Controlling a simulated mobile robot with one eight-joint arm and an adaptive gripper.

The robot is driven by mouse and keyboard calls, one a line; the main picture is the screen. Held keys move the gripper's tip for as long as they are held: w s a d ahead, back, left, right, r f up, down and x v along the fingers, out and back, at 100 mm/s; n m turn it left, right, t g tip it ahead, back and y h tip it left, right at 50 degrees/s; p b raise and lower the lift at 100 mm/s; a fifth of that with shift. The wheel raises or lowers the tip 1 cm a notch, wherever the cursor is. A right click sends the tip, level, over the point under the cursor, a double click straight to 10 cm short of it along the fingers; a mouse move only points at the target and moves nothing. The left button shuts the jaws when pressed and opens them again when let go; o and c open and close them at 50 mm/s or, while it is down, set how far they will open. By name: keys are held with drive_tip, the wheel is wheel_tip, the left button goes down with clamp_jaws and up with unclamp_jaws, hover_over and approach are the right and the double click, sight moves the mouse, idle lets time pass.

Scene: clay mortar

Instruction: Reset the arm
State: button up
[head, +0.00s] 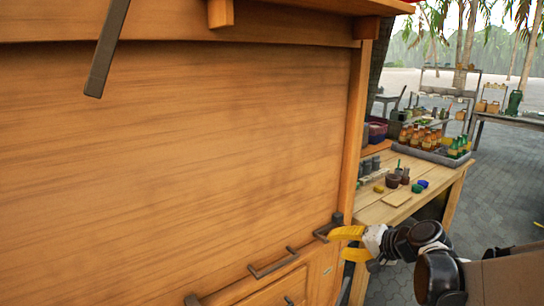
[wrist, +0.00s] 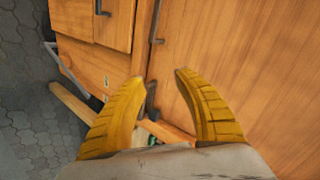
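My gripper (head: 342,243) has two yellow fingers and is at the lower right of the head view, at the right edge of a large wooden cabinet (head: 170,150). In the wrist view my gripper (wrist: 160,77) has its fingers spread apart with nothing held between them. A dark metal piece on the cabinet (wrist: 245,60) shows behind the gap between the fingers. I cannot tell whether a finger touches the cabinet.
Dark handles (head: 272,264) stick out from the cabinet front near the gripper. A wooden table (head: 400,208) to the right holds pots, small coloured pieces and a tray of bottles (head: 436,150). Shelves stand farther back. Paved floor (head: 500,195) is open at the right.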

drive_tip(key=s+r+n+g+h, duration=0.1)
drive_tip(key=s+n+h, duration=0.5)
drive_tip(key=s, duration=2.1)
drive_tip(key=shift+g+h, duration=0.5)
drive_tip(key=shift+h, duration=0.1)
drive_tip(key=shift+d, duration=0.1)
